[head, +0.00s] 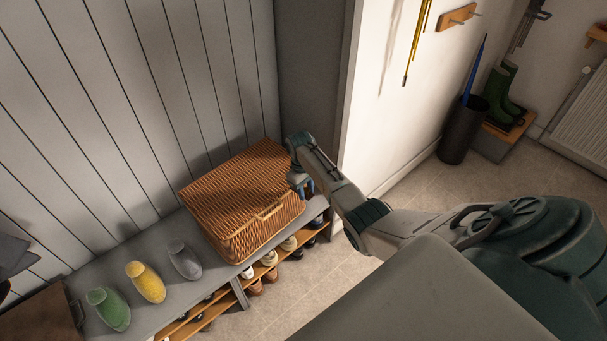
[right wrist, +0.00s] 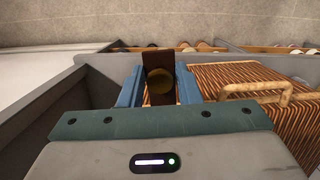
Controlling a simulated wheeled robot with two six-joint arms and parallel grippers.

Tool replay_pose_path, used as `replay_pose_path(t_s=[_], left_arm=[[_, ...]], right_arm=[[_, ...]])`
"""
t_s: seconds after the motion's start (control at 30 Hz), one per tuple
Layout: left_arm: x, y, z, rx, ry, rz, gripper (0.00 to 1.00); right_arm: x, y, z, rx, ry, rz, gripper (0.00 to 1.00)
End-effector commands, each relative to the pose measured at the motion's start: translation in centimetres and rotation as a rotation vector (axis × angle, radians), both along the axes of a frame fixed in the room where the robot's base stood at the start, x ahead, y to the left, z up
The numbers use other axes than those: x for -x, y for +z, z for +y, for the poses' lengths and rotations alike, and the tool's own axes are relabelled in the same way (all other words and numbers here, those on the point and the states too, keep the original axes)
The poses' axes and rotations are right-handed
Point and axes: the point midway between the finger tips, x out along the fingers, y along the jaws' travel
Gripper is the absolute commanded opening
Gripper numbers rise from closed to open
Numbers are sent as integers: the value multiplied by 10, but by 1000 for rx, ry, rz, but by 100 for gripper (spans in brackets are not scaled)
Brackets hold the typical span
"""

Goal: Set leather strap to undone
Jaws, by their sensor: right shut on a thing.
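The leather strap (right wrist: 158,60) is a dark brown upright band with a round brass stud (right wrist: 160,85), seen in the right wrist view. It lies between the two blue fingers of my right gripper (right wrist: 159,88), which is shut on it. In the head view my right gripper (head: 305,187) is at the right end of the wicker basket (head: 238,180), and the strap is hidden there. The basket lid looks closed, with a loop handle (head: 268,212) on its front. I cannot tell from these views whether the strap is fastened. My left gripper is not in view.
The basket sits on a grey bench (head: 100,258) with shoes on shelves below. A wall edge (head: 348,90) rises close behind my right wrist. The floor in front is clear.

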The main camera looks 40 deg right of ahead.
Motion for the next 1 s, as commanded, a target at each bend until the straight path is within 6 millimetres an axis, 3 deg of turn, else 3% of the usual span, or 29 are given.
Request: replay_pose_path(t_s=[0.4,0.93,0.97,1.0], left_arm=[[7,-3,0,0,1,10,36],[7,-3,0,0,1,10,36],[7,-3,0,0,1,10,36],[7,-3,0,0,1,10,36]], right_arm=[[0,10,1,27,1,178,0],[0,11,2,31,1,201,0],[0,11,2,31,1,201,32],[0,11,2,31,1,201,35]])
